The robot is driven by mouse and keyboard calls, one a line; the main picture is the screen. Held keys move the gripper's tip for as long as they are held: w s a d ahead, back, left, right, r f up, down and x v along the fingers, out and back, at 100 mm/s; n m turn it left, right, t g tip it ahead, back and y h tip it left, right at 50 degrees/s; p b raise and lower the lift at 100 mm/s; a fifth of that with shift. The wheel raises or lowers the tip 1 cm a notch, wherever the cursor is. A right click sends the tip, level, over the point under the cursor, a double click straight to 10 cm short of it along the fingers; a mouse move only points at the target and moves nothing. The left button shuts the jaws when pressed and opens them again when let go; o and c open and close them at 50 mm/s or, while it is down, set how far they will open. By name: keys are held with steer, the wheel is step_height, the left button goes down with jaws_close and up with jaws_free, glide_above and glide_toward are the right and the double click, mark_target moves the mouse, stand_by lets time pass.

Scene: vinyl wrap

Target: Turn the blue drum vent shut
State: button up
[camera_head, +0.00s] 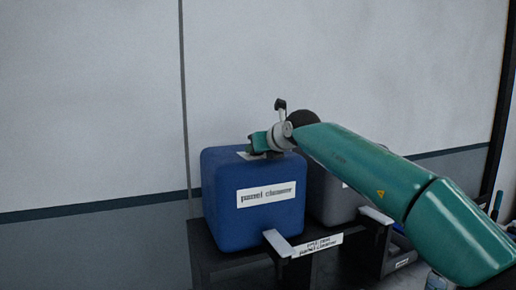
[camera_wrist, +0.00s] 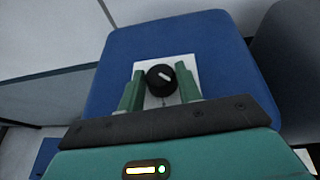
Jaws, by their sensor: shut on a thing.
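The blue drum (camera_head: 250,225) stands on a dark rack in the head view, with a white "panel cleaner" label on its front. In the wrist view its blue top (camera_wrist: 215,50) fills the middle. The vent is a round black knob (camera_wrist: 160,79) with a white mark, set on a white plate (camera_wrist: 182,65). The mark slants from upper left to lower right. My gripper (camera_wrist: 162,92) is over the drum top, its green fingers on either side of the knob, shut on it. In the head view my gripper (camera_head: 266,142) hides the vent.
A grey drum (camera_head: 332,195) stands close to the right of the blue drum, partly behind my arm. The dark rack (camera_head: 232,262) carries white tags at its front. A pale wall (camera_head: 90,90) with a dark stripe is close behind.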

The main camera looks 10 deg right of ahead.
steer(key=n+g+y, duration=0.2)
steer(key=n+y, duration=0.1)
steer(key=shift+w+f+n+y, duration=0.1)
steer(key=shift+w+n+y, duration=0.05)
steer(key=shift+n+y, duration=0.25)
steer(key=n+g+y, duration=0.2)
steer(key=n+y, duration=0.1)
steer(key=shift+w+d+n+g, duration=0.15)
steer(key=shift+d+n+g, duration=0.15)
steer(key=shift+g, duration=0.1)
steer(key=shift+n+g+y, duration=0.3)
steer(key=o, duration=0.9)
steer(key=shift+o, duration=0.2)
steer(key=shift+d, duration=0.1)
steer(key=v, duration=1.3)
steer(key=shift+d+r, duration=0.25)
steer(key=shift+d, duration=0.1)
